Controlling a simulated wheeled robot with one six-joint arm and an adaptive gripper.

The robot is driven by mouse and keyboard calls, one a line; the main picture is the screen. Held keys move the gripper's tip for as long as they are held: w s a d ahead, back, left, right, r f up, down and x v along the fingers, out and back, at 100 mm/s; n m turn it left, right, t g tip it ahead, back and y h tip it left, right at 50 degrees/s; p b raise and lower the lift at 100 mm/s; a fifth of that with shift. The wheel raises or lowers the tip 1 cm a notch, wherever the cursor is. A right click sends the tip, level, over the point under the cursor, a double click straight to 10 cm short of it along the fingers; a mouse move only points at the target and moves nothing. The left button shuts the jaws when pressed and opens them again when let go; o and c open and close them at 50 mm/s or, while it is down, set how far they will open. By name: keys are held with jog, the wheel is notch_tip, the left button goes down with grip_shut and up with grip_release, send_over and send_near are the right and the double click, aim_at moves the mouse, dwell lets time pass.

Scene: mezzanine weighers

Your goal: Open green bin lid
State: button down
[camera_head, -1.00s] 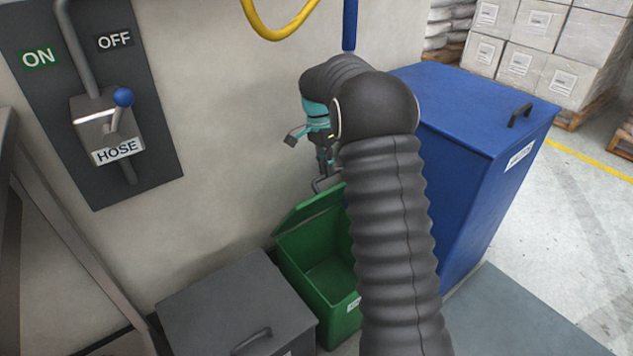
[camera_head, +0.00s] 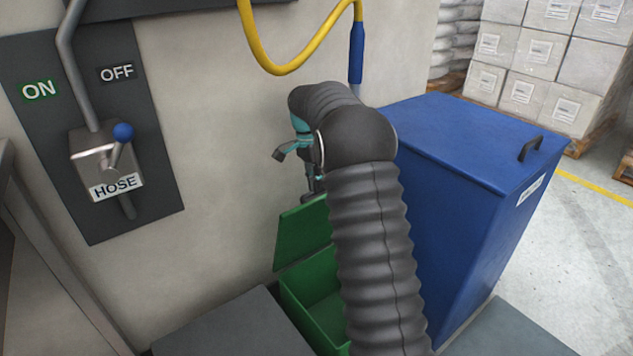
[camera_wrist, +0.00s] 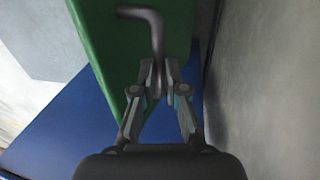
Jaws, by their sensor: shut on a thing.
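The green bin (camera_head: 308,300) stands against the wall, between a grey bin and a blue bin. Its lid (camera_head: 302,236) is raised and stands steeply, close to the wall, with the green inside of the bin showing below it. In the wrist view the lid (camera_wrist: 105,35) fills the upper left, with a dark bent handle (camera_wrist: 153,25) on it. My gripper (camera_wrist: 160,75) is shut on that handle. In the head view my gripper (camera_head: 312,188) is at the lid's top edge, partly hidden by my arm. My arm also hides the bin's right side.
The blue bin (camera_head: 470,150) stands close on the right, beside my arm. The grey bin lid (camera_head: 235,330) is at front left. The wall (camera_head: 220,150) is close behind the lid. A hose lever (camera_head: 122,145) and a yellow hose (camera_head: 275,68) are on the wall.

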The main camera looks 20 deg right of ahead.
jog(key=c, duration=1.5)
grip_release()
notch_tip(320, 180, down, 2)
jog(key=shift+f, duration=0.1)
jog(key=o, duration=0.3)
jog(key=shift+w+f, duration=0.35)
jog(key=shift+f, duration=0.1)
jog(key=r, duration=0.4)
jog(key=w+r, duration=0.1)
jog(key=r, duration=0.3)
jog(key=w+r, duration=0.1)
jog(key=r, duration=0.3)
jog(key=shift+a+r, duration=0.4)
